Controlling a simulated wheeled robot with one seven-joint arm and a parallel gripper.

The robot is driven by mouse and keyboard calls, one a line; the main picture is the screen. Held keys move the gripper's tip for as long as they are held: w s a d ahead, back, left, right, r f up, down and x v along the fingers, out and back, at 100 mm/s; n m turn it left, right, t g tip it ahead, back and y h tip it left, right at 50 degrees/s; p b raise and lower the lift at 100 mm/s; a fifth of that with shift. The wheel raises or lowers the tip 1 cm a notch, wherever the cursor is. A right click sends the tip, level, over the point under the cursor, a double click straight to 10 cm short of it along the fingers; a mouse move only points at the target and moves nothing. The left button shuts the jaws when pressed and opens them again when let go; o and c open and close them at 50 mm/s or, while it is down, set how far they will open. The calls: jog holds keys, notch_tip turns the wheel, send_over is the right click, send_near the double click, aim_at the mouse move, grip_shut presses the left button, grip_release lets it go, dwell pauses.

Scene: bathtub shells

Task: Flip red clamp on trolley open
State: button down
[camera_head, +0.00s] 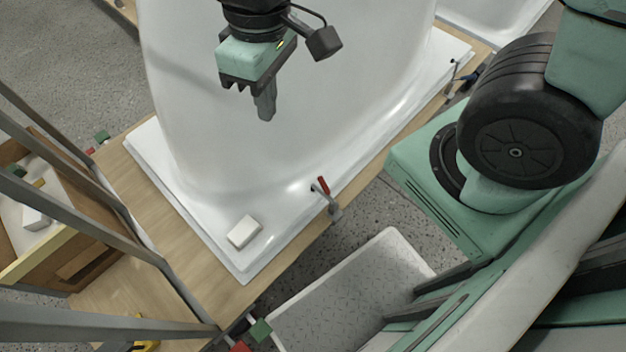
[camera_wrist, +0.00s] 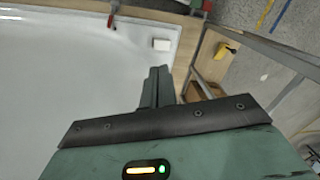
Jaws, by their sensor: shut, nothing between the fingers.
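The red clamp (camera_head: 323,186) sits at the near edge of the white bathtub shell (camera_head: 290,80), on the wooden trolley (camera_head: 240,295). Its red handle stands up at a tilt, and its metal body reaches over the trolley's edge. It also shows at the top of the wrist view (camera_wrist: 113,12), where it is small. My gripper (camera_head: 265,108) is shut and empty. It hangs over the tub shell, above and to the left of the clamp, well apart from it. In the wrist view my gripper's fingers (camera_wrist: 158,75) are together.
A white block (camera_head: 244,232) lies on the shell's rim, left of the clamp. Another clamp (camera_head: 453,66) is at the shell's far right edge. Grey metal posts (camera_head: 70,160) stand at left. A grey-white textured tray (camera_head: 345,300) lies below the trolley edge. Open air surrounds my gripper.

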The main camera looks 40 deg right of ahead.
jog(key=w+d+f+m+b, duration=0.1)
jog(key=w+d+f+b, duration=0.4)
jog(key=f, duration=0.9)
jog(key=w+d+f+b, duration=0.5)
jog(key=f+b, duration=0.7)
jog(key=f, duration=0.2)
jog(key=w+d+f+m+b, duration=0.1)
jog(key=w+d+f+b, duration=0.3)
jog(key=f+b, duration=0.4)
notch_tip(320, 180, down, 6)
jog(key=shift+w+d+f+m, duration=0.2)
jog(key=shift+w+d+m, duration=0.15)
jog(key=shift+w, duration=0.35)
jog(key=shift+b, duration=0.3)
jog(key=s+f+b, duration=0.1)
jog(key=f+b, duration=0.1)
jog(key=f, duration=0.1)
jog(key=s+f+b, duration=0.1)
jog(key=f+b, duration=0.1)
jog(key=f, duration=0.1)
jog(key=s+f+b, duration=0.1)
jog(key=f+b, duration=0.1)
jog(key=shift+s+d+f+b, duration=0.25)
jog(key=shift+d+f+b, duration=0.1)
jog(key=shift+d+f, duration=0.05)
jog(key=shift+s+d+r, duration=0.15)
jog(key=shift+s+r, duration=0.1)
jog(key=shift+s, duration=0.15)
